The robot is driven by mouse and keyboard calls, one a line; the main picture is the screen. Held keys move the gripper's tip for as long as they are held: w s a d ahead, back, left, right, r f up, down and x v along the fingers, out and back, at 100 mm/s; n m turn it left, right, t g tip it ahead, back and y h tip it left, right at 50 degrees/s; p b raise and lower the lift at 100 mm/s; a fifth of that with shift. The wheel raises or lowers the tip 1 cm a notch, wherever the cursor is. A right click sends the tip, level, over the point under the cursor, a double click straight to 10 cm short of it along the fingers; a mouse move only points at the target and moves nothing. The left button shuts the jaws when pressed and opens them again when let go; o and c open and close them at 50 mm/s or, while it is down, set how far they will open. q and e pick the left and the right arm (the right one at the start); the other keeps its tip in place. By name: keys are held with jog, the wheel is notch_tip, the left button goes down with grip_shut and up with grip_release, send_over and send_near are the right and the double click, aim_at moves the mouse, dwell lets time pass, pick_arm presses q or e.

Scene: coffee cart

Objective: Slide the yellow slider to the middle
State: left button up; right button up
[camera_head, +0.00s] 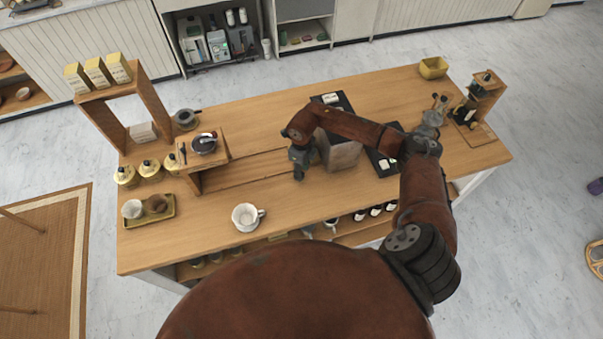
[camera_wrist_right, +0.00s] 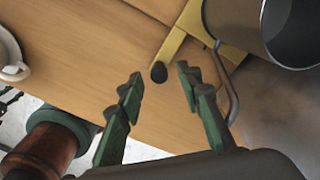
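The yellow slider (camera_wrist_right: 178,42) shows in the right wrist view as a flat yellow bar with a dark round knob (camera_wrist_right: 159,72). In the head view I cannot make it out; my right gripper and arm cover that area. My right gripper (camera_head: 299,170) is low over the counter, at the right end of a long wooden track (camera_head: 245,174). In the right wrist view its green fingers (camera_wrist_right: 158,88) are apart, with the knob showing in the gap near their tips. I cannot tell whether a finger touches it. My left gripper is not in view.
A metal pitcher (camera_wrist_right: 250,25) with a thin handle is close by the right finger. A boxy machine (camera_head: 340,154) stands right of the gripper. A white cup (camera_head: 246,217) sits in front of the track, and a small wooden stand (camera_head: 215,150) is at its left end.

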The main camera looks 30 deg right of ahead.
jog(key=shift+f, duration=1.4)
jog(key=shift+c, duration=0.5)
grip_shut()
